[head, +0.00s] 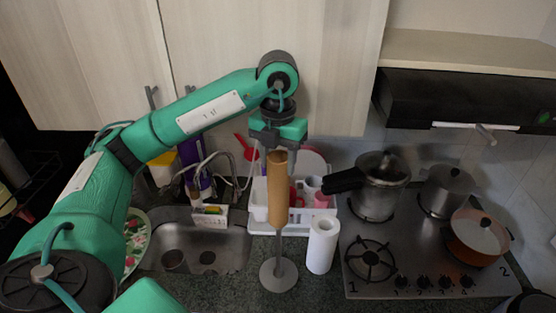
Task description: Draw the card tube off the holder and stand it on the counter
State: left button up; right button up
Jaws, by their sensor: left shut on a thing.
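The brown card tube (277,193) is upright in the middle of the head view. My left gripper (278,152) is shut on the tube's top end from above. The holder is a grey rod on a round base (278,274) that stands on the counter (225,290). The tube's lower end is well above the base, and a length of bare rod shows below it. The tube is in line with the rod; I cannot tell whether the rod's tip is still inside it. My right gripper is not in view.
A white paper roll (321,245) stands close to the right of the holder. The hob (410,285) with several pots is further right. The sink (205,250) is on the left, and a white dish rack (258,214) is behind. Some counter in front is clear.

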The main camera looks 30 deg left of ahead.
pick_arm(q)
jog(key=shift+r, duration=2)
